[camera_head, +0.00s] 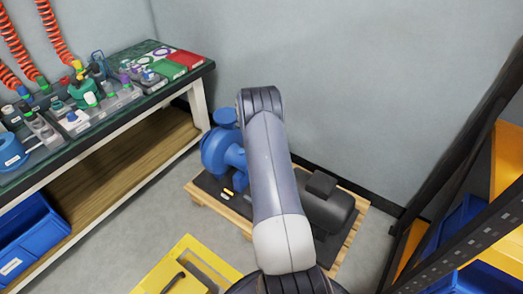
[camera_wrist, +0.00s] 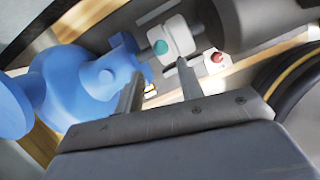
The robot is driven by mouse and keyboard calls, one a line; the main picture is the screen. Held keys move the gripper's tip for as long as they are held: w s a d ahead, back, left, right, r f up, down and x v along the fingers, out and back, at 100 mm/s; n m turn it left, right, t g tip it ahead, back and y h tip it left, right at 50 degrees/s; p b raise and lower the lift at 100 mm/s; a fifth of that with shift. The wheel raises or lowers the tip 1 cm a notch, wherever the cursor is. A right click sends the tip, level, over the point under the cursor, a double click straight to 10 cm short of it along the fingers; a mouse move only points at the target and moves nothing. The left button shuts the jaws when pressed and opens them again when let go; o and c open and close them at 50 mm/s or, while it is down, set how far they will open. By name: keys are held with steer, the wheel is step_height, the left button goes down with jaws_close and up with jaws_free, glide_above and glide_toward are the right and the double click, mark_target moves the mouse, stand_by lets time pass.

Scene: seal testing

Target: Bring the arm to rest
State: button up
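My arm (camera_head: 270,165) reaches out and down over a blue pump (camera_head: 222,150) and a dark motor (camera_head: 328,205) on a wooden pallet. My gripper is hidden behind the arm in the head view. In the wrist view my gripper (camera_wrist: 160,77) shows two grey fingers standing apart, with nothing seen held between them. The blue pump (camera_wrist: 75,85) lies to the left of the fingers, close to the left one; whether they touch I cannot tell. A white part with a teal spot (camera_wrist: 172,38) and a red-tipped piece (camera_wrist: 216,58) lie beyond the fingertips.
The pallet (camera_head: 357,217) stands near the grey wall. A workbench (camera_head: 170,93) with fittings and hanging red coiled hoses is at left, a blue bin (camera_head: 30,238) below it. A yellow frame (camera_head: 150,282) lies in front. A shelf rack (camera_head: 440,262) stands at right.

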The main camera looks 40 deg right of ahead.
stand_by(0.3)
steer(key=b+x, duration=0.2)
steer(key=x, duration=0.8)
steer(key=shift+f, duration=0.35)
steer(key=shift+a, duration=0.1)
